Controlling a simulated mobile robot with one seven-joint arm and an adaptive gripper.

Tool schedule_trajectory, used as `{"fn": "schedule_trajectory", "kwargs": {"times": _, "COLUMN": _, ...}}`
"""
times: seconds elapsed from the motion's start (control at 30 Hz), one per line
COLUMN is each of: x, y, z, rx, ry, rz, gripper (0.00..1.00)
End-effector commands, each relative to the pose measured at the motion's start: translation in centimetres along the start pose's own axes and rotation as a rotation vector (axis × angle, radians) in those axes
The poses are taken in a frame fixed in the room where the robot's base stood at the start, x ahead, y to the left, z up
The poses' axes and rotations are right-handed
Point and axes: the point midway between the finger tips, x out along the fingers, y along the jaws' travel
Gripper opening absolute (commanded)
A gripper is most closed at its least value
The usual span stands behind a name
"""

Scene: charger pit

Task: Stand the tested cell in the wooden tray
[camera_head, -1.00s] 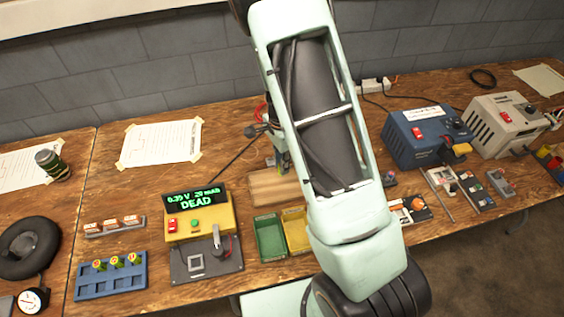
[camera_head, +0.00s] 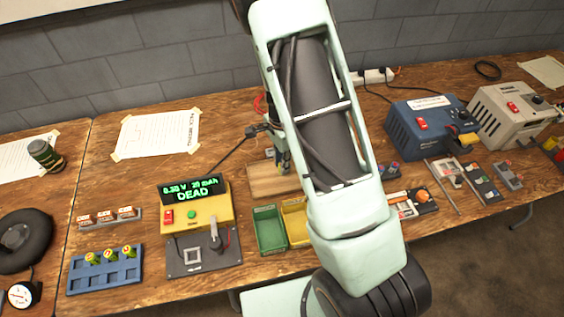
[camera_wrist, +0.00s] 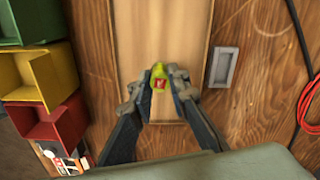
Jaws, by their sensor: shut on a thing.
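The tested cell (camera_wrist: 159,77) is yellow-green with a red mark on its end. In the wrist view it sits between the fingertips of my gripper (camera_wrist: 160,86), which is shut on it. The wooden tray (camera_wrist: 140,35) lies under and around the cell in that view, pale and rimmed. I cannot tell whether the cell touches the tray floor. In the head view the tray (camera_head: 262,180) is partly covered by my arm, my gripper (camera_head: 283,165) shows only in part at its far edge, and the cell cannot be made out.
Green (camera_head: 270,232) and yellow (camera_head: 294,220) bins stand in front of the tray; a red bin (camera_wrist: 58,118) adjoins them. A tester (camera_head: 200,215) reading DEAD is to the left, beside a blue rack (camera_head: 106,272) with several cells. A red cable (camera_wrist: 311,100) lies right of the tray.

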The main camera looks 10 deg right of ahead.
Motion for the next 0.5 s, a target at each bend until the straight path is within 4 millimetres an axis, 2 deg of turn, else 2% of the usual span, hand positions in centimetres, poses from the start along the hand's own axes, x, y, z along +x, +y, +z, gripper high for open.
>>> {"fn": "schedule_trajectory", "kwargs": {"times": 0.5, "x": 1.1, "y": 0.0, "z": 0.0, "rx": 0.000, "ry": 0.000, "rz": 0.000, "gripper": 0.00}}
